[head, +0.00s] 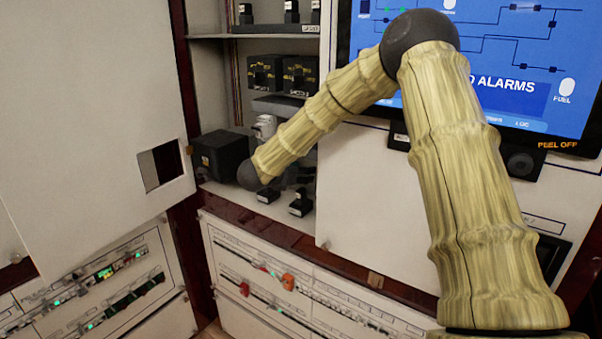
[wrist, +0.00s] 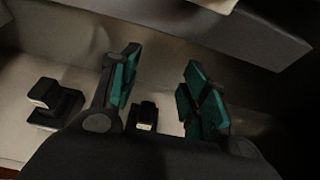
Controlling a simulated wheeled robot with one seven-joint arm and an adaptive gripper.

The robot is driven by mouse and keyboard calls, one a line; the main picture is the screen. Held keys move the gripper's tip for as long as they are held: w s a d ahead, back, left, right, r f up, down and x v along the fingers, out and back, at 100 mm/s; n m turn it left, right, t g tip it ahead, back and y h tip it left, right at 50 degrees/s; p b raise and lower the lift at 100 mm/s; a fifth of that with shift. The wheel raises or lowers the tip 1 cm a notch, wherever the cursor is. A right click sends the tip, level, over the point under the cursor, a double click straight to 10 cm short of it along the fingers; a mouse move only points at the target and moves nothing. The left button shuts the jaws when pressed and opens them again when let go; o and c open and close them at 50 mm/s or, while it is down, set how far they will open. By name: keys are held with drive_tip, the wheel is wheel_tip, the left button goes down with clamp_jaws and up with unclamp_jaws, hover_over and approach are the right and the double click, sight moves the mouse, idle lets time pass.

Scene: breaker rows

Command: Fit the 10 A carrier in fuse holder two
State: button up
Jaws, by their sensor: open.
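My gripper (wrist: 160,84) is open in the wrist view, its green-padded fingers apart. A small black carrier (wrist: 146,116) with a pale top stands on the shelf and shows between the fingers, not gripped. A second black carrier (wrist: 55,103) lies to the left, outside the fingers. In the head view, two small black carriers (head: 267,195) (head: 301,203) sit at the front of the lower shelf, below my wrist. No rating is readable, so I cannot tell which is 10 A. Two black units with yellow markings (head: 265,72) (head: 299,74), possibly the fuse holders, stand on the shelf above.
A black box (head: 220,155) stands left of my wrist in the lower compartment. An open cabinet door (head: 85,110) is at left. A screen (head: 500,60) and white panel lie right. Breaker rows (head: 290,285) run below. More black parts (head: 291,12) sit on the top shelf.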

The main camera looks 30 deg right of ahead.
wheel_tip(320, 180, up, 2)
drive_tip(key=shift+r+p, duration=0.15)
drive_tip(key=shift+p, duration=0.65)
drive_tip(key=shift+d+p, duration=0.1)
drive_tip(key=shift+p, duration=0.3)
drive_tip(key=shift+w+a, duration=0.15)
drive_tip(key=shift+a, duration=0.1)
drive_tip(key=w+a+r+n+t+b, duration=0.1)
drive_tip(key=w+a+r, duration=0.1)
drive_tip(key=a+r, duration=0.6)
drive_tip(key=w+a+r+n+t+y+b, duration=0.1)
drive_tip(key=w+a+r+t+b, duration=0.1)
drive_tip(key=a+r, duration=0.6)
drive_tip(key=a, duration=0.3)
drive_tip(key=shift+w+n+y, duration=0.25)
drive_tip(key=shift+n+y, duration=0.05)
drive_tip(key=shift+n, duration=0.1)
